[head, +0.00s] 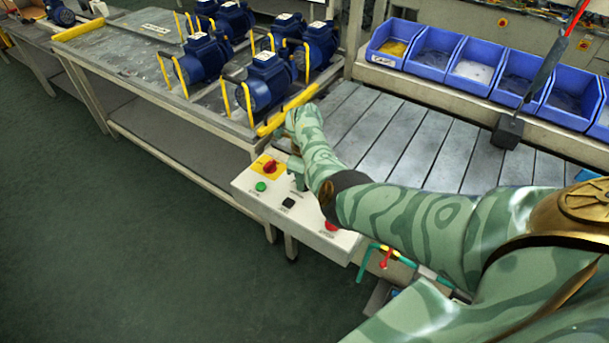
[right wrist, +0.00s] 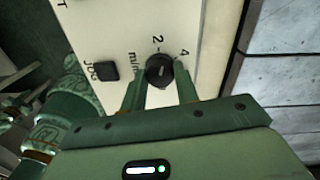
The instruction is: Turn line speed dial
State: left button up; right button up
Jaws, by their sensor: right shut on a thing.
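The line speed dial (right wrist: 159,70) is a round black knob on the cream control panel (right wrist: 205,50). The right wrist view shows it with the marks "2", "4" and "m/min" around it. My right gripper (right wrist: 160,82) is shut on the dial, one finger on each side of it. In the head view my right gripper (head: 297,178) reaches down to the panel (head: 312,238), and my arm hides the dial there. My left gripper is in neither view.
On the panel are a red switch on a yellow plate (head: 269,168), a green button (head: 261,186), a black JOG button (right wrist: 105,71) and a red button (head: 331,225). Behind stand blue pumps (head: 265,82) on a bench, a slatted conveyor (head: 380,128) and blue bins (head: 430,52).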

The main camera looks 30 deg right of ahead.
jog(key=shift+w+n+p, duration=0.1)
jog(key=shift+n+p, duration=0.35)
jog(key=shift+n, duration=1.55)
jog(key=o, duration=1)
jog(key=shift+c, duration=0.2)
jog(key=shift+r, duration=0.1)
notch_tip(320, 180, up, 16)
jog(key=p, duration=0.8)
jog(key=shift+w+d, duration=0.15)
